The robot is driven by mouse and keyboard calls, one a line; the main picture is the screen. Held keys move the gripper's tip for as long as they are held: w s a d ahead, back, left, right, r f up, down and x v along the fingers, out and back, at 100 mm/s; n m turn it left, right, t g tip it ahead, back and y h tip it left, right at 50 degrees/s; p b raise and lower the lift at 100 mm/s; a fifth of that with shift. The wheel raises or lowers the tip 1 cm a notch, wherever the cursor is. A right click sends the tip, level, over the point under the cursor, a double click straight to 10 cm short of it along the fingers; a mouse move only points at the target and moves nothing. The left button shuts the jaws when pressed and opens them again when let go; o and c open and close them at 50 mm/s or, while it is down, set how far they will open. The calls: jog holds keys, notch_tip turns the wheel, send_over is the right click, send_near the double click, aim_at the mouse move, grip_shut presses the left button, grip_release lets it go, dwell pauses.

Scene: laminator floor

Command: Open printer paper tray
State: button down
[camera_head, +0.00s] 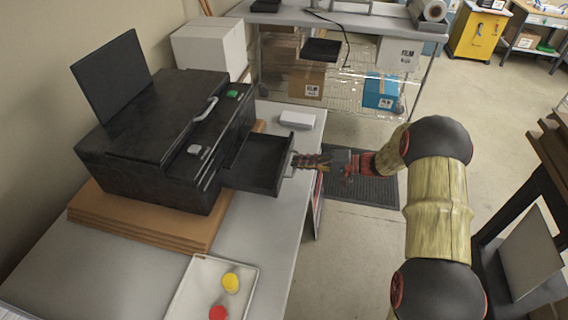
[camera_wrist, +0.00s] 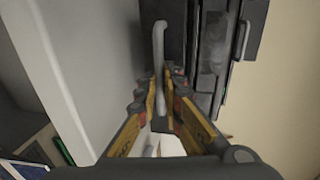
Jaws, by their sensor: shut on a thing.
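The black printer (camera_head: 165,135) stands on brown boards on the grey table, with its rear flap raised. Its paper tray (camera_head: 255,162) sticks out from the front toward the right, pulled well out of the body. My gripper (camera_head: 300,161) is at the tray's front end, reaching in from the right. In the wrist view my gripper (camera_wrist: 165,100) is shut on the light grey tray handle (camera_wrist: 159,50), which stands upright between the fingers. The fingers partly hide the handle's lower part. The printer (camera_wrist: 225,45) fills the upper right of the wrist view.
A white box (camera_head: 297,119) lies on the table behind the tray. A white bin (camera_head: 210,290) with a yellow and a red round item sits at the table's front. A wire shelf (camera_head: 340,90) stands behind. The floor right of the table is open around a dark mat.

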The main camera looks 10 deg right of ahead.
jog(key=f+b+v, duration=0.1)
jog(key=f+v, duration=0.1)
jog(key=v, duration=0.6)
jog(key=shift+s+d, duration=0.35)
jog(key=shift+d, duration=0.2)
jog(key=c, duration=1.9)
grip_release()
jog(key=shift+r, duration=0.1)
jog(key=v, duration=1.2)
